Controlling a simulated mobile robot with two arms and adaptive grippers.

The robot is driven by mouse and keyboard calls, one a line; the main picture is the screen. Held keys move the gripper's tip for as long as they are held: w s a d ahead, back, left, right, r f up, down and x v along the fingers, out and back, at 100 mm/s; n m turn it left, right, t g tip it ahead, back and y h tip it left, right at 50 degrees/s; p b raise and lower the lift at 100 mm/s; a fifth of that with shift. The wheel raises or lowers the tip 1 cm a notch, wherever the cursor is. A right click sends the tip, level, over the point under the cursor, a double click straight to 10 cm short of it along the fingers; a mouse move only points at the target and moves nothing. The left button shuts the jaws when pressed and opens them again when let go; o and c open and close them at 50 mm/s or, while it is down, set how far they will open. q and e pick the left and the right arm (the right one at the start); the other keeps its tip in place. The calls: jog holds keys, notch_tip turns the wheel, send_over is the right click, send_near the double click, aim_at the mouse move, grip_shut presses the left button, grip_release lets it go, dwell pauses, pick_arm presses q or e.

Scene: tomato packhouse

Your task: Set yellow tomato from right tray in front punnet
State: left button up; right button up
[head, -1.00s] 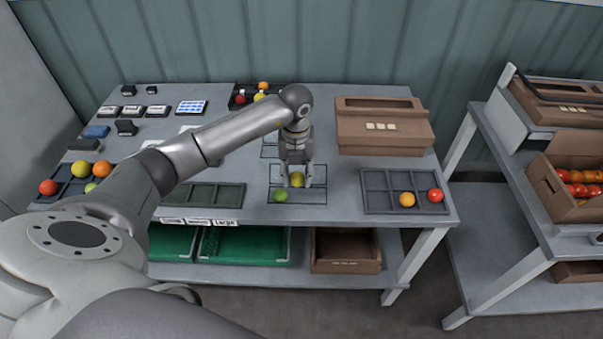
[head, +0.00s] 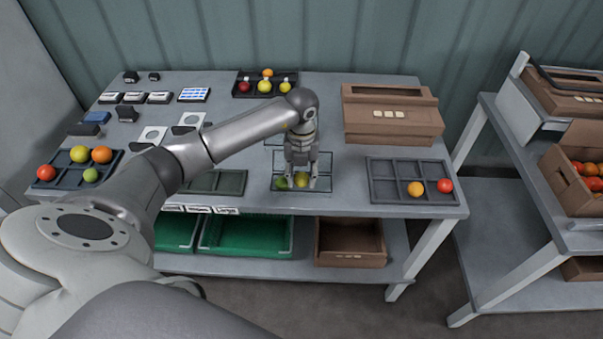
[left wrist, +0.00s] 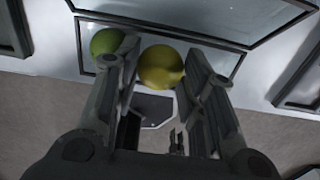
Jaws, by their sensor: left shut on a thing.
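A yellow tomato (left wrist: 161,67) sits between the fingers of my left gripper (head: 301,181), which is shut on it. The tomato (head: 302,182) is down inside the clear front punnet (head: 279,186), partly hidden by the fingers. A green tomato (head: 281,184) lies in the same punnet just to the left; it also shows in the left wrist view (left wrist: 106,42), close beside a finger. The right tray (head: 384,197) holds an orange tomato (head: 415,189) and a red tomato (head: 445,186), and its other cells look empty. My right gripper does not show.
A second punnet (head: 272,157) lies behind the front one. A left tray (head: 68,181) holds several tomatoes. A dark tray (head: 240,92) with tomatoes stands at the back. A cardboard box (head: 395,128) stands behind the right tray. An empty dark tray (head: 228,183) lies left of the punnet.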

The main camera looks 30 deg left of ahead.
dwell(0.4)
pick_arm(q)
jog(key=o, duration=0.8)
jog(key=shift+o, duration=0.2)
jog(key=c, duration=0.3)
jog(key=shift+c, duration=0.2)
jog(key=shift+s+r+p, duration=0.1)
jog(key=shift+r+p, duration=2.15)
jog(key=shift+r, duration=0.8)
jog(key=shift+f, duration=0.1)
